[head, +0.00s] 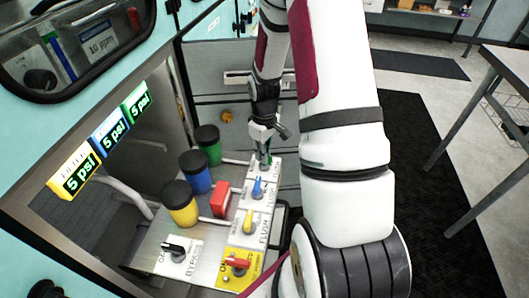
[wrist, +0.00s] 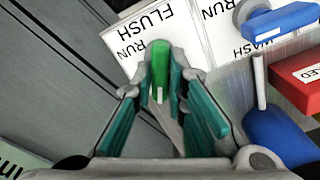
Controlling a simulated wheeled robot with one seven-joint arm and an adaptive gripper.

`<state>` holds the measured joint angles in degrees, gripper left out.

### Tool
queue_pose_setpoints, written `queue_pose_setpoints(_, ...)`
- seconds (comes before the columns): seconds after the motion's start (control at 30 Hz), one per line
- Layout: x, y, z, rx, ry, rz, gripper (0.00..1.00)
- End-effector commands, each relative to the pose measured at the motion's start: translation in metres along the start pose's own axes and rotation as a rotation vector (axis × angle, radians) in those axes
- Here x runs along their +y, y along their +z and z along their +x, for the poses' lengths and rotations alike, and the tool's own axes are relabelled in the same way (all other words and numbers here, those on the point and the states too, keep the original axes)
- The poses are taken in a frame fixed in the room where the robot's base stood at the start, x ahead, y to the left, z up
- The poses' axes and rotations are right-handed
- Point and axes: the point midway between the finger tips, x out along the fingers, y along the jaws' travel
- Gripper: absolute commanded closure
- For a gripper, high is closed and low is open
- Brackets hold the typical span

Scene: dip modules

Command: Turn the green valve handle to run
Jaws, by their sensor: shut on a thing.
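The green valve handle (wrist: 160,62) stands between the teal-padded fingers of my gripper (wrist: 160,84) in the wrist view. Its green end and a white mark show; its base is partly hidden by the fingers. My gripper is shut on this handle. Behind it is a white plate (wrist: 196,42) with FLUSH and RUN printed upside down in this view. In the head view my gripper (head: 263,158) reaches down to the far end of the valve row, and only a little green shows there. I cannot tell which label the handle points to.
The blue valve handle (head: 258,187) is close by, then yellow (head: 248,221), black (head: 174,248) and red (head: 238,263) ones. A red block (head: 221,199) and green, blue and yellow black-capped canisters (head: 179,203) stand left. Screens (head: 110,132) read 5 psi.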

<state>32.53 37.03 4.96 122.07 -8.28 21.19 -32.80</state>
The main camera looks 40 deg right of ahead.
Motion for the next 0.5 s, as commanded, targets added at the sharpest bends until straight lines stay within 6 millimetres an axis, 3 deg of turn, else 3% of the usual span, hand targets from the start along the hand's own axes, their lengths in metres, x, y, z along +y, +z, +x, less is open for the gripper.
queue_pose_setpoints(0.5, 0.0002, -0.0004, 0.0001, 0.0, 0.001, 0.491, 1.0)
